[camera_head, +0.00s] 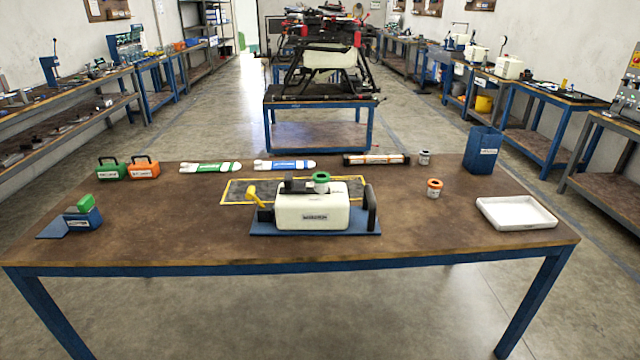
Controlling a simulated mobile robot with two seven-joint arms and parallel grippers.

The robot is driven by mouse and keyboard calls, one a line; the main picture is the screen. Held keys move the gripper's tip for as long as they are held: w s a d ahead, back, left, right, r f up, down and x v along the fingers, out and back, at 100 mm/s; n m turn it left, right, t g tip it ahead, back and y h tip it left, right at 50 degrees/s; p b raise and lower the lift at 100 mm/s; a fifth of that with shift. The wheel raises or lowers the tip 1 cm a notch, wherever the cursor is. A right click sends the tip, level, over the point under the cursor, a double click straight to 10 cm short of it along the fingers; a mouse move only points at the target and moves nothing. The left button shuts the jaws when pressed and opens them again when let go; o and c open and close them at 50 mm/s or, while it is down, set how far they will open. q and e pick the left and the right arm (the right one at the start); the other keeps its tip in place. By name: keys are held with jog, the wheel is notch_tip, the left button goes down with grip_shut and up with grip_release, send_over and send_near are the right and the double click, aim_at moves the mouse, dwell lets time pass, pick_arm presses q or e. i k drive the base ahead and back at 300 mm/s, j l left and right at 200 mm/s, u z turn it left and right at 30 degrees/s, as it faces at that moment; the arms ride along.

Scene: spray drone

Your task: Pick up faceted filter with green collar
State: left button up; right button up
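A small part with a green collar (321,178) sits on top of the white tank (312,212) at the middle of the table. Its body is mostly hidden by the tank, and it is too small to tell whether it is faceted. A short filter-like part with an orange collar (434,188) stands upright on the table to the right. A small grey and white cylinder (424,158) stands behind it. Neither of my grippers shows in the head view.
The tank is on a blue base (370,226) with a yellow lever (256,195). A white tray (516,212) and blue bin (482,150) are at right. Several cases and packs line the back edge. A blue holder with a green block (86,203) is left. The front strip is clear.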

aim_at(321, 179)
jog(key=i+l+u, duration=0.25)
jog(key=l, duration=0.4)
jog(key=i+l+u, duration=0.1)
jog(key=i+l, duration=0.15)
jog(key=i+l+u, duration=0.1)
jog(key=l, duration=0.35)
jog(key=i+l+u, duration=0.15)
jog(key=l, duration=0.25)
jog(key=i+l+u, duration=0.1)
jog(key=l, duration=0.3)
jog(key=i+l+u, duration=0.1)
jog(key=l, duration=0.3)
jog(key=i, duration=0.05)
